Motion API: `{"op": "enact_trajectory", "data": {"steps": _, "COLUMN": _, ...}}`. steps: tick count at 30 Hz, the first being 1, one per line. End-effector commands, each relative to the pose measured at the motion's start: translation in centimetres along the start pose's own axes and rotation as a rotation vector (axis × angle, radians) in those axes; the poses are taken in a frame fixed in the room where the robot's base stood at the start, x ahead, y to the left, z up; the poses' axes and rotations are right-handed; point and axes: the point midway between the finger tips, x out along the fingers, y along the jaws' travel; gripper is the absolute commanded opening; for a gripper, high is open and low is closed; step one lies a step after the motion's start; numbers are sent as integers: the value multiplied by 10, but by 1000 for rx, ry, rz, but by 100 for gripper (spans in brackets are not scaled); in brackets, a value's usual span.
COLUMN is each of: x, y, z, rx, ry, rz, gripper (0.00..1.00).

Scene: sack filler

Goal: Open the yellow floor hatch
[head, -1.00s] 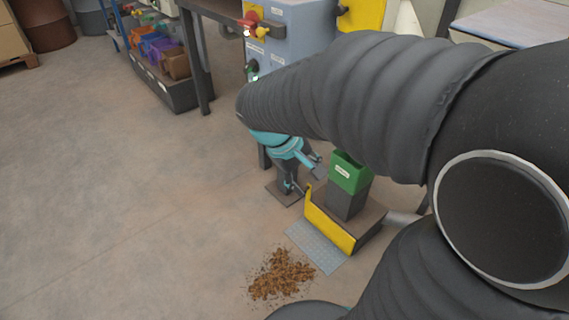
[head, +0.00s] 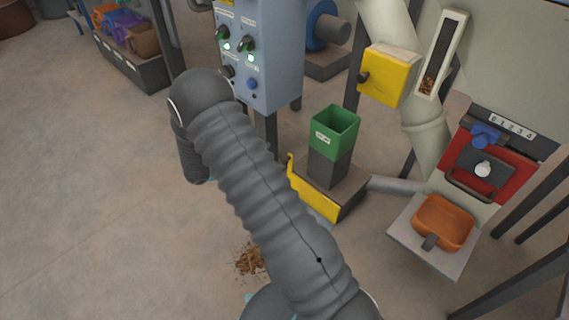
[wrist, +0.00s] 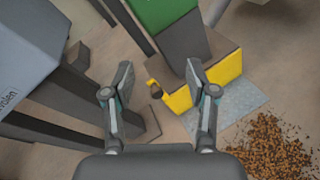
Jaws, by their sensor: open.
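The yellow floor hatch (head: 315,197) is a low yellow panel along the front edge of a brown plinth, below a green-topped bin (head: 336,132). In the wrist view the yellow panel (wrist: 181,99) lies ahead, with a small dark knob (wrist: 155,89) at its left end. My gripper (wrist: 158,84) is open and empty. Its fingers are spread, with the knob seen between them and the panel partly behind the right finger. I cannot tell how far away the panel is. In the head view my arm hides the gripper.
A metal tread plate (wrist: 222,108) lies on the floor before the panel, beside spilled brown pellets (wrist: 269,147). A blue-grey control cabinet (head: 257,55) stands left of the bin. A yellow box (head: 388,76) sits on a pipe, and an orange tray (head: 443,222) is at right. Open floor lies left.

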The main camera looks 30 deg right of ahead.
Motion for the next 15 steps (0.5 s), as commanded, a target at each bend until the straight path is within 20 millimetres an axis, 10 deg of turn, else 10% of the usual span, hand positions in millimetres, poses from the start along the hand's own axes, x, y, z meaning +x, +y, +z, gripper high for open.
{"op": "enact_trajectory", "data": {"steps": 6, "x": 6, "y": -16, "z": -89, "rx": -149, "ry": -70, "rz": 192, "gripper": 57}}
{"op": "enact_trajectory", "data": {"steps": 15, "x": 7, "y": -35, "z": -149, "rx": -243, "ry": -107, "rz": 339, "gripper": 57}}
